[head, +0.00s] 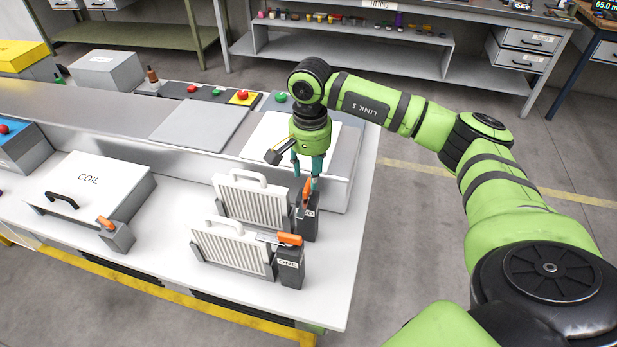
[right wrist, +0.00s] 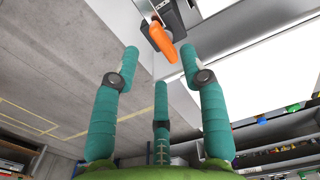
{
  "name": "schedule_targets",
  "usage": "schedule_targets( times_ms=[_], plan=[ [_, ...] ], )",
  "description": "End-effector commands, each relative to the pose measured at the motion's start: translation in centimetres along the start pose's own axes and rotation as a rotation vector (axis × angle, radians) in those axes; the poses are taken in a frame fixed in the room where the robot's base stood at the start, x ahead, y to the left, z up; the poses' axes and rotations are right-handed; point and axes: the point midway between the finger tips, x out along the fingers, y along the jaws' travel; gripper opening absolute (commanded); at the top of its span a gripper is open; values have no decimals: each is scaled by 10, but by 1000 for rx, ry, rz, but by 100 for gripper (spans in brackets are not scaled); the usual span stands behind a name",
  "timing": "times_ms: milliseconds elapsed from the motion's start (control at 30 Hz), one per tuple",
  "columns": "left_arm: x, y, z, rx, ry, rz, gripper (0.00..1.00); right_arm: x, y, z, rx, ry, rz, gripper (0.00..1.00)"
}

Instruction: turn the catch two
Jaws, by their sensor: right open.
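Catch two is an orange handle (head: 307,190) on a dark grey post (head: 309,222) beside the rear white slatted panel (head: 250,205); the post's label is partly hidden. The handle stands roughly upright. My right gripper (head: 306,175) is open, its teal fingers pointing down just above and around the handle's top in the head view. In the right wrist view the orange handle (right wrist: 163,42) lies beyond the spread fingertips, between the two outer ones, with nothing gripped. I cannot tell whether any finger touches it. My left gripper is out of view.
Catch one, an orange handle (head: 290,239) lying flat on its post (head: 291,268), stands just in front, beside the front slatted panel (head: 232,248). A white box marked COIL (head: 100,180) with another orange catch (head: 105,223) is at left. The table's right part (head: 345,245) is clear.

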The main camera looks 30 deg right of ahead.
Motion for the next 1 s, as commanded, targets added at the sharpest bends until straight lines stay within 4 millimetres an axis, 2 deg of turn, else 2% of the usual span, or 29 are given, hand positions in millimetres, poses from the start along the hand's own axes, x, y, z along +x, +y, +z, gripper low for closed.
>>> schedule_targets(
  times_ms=[33,300,600,633,667,700,733,1000],
  plan=[
    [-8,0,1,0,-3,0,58,6,0,1,1,-4,4,44],
    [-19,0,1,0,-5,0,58,37,-1,1,0,-2,-1,44],
    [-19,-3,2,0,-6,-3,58,42,-1,1,0,-2,-4,44],
    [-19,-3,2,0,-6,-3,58,42,-1,1,0,-2,-4,36],
    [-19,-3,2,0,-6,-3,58,42,-1,1,0,-2,-4,24],
    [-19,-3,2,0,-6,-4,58,42,-1,1,0,-2,-4,8],
    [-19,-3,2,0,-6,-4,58,42,-1,1,0,-2,-4,0],
    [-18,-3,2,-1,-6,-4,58,42,-1,0,3,-2,-4,0]
  ],
)
